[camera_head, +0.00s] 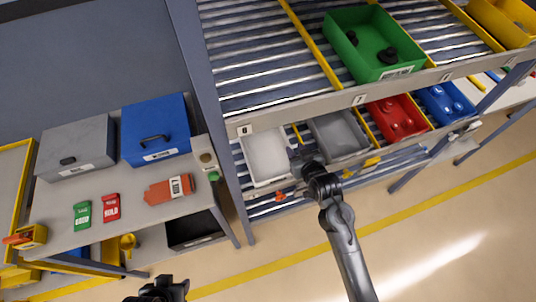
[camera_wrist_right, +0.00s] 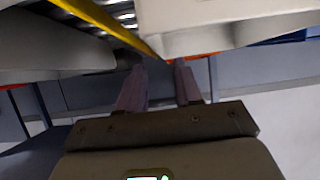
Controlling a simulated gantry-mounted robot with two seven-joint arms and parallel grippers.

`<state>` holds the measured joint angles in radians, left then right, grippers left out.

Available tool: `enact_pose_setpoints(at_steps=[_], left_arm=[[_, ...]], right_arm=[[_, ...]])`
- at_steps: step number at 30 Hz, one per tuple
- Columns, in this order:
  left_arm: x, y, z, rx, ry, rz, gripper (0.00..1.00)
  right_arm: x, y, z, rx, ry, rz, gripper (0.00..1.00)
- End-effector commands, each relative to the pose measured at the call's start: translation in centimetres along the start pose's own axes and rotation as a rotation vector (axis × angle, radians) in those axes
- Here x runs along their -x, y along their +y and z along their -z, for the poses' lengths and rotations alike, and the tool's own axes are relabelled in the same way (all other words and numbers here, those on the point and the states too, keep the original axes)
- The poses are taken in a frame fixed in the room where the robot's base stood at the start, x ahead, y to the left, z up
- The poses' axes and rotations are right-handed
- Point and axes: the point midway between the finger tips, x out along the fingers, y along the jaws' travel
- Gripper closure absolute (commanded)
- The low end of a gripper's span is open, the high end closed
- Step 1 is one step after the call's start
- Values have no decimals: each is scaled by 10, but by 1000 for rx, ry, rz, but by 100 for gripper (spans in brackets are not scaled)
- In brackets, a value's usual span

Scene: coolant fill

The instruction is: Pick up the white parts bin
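The white parts bin (camera_head: 266,155) sits on the lower rack shelf, at the left end of the row, beside the grey bin. It fills the upper right of the right wrist view (camera_wrist_right: 225,22). My right gripper (camera_head: 298,176) is at the bin's front right corner. In the right wrist view its two fingers (camera_wrist_right: 159,70) are apart with nothing between them, their tips close to the bin's lower edge; I cannot tell whether they touch it. My left gripper (camera_head: 165,288) shows only partly at the bottom edge, away from the bin; its fingers are unclear.
The grey bin (camera_head: 338,134) stands close to the right, then a red bin (camera_head: 397,118) and a blue bin (camera_head: 445,103). The upper shelf with a green bin (camera_head: 372,45) overhangs. A rack post (camera_head: 208,110) stands left. The floor in front is clear.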

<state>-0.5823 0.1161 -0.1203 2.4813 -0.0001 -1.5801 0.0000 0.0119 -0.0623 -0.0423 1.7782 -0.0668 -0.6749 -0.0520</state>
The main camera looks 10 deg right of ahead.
Motion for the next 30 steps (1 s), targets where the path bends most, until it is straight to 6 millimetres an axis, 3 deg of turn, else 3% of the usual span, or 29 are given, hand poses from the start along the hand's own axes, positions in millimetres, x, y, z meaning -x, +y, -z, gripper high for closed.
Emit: enact_pose_setpoints(at_steps=[11,21,30], left_arm=[[-1,-1,0,-5,0,5,57],[-4,-2,-1,-7,1,6,57],[-4,-1,0,-4,1,4,57]], right_arm=[[-27,0,1,-1,0,0,66],[-65,0,2,-1,-1,0,66],[-68,0,2,0,-1,0,66]])
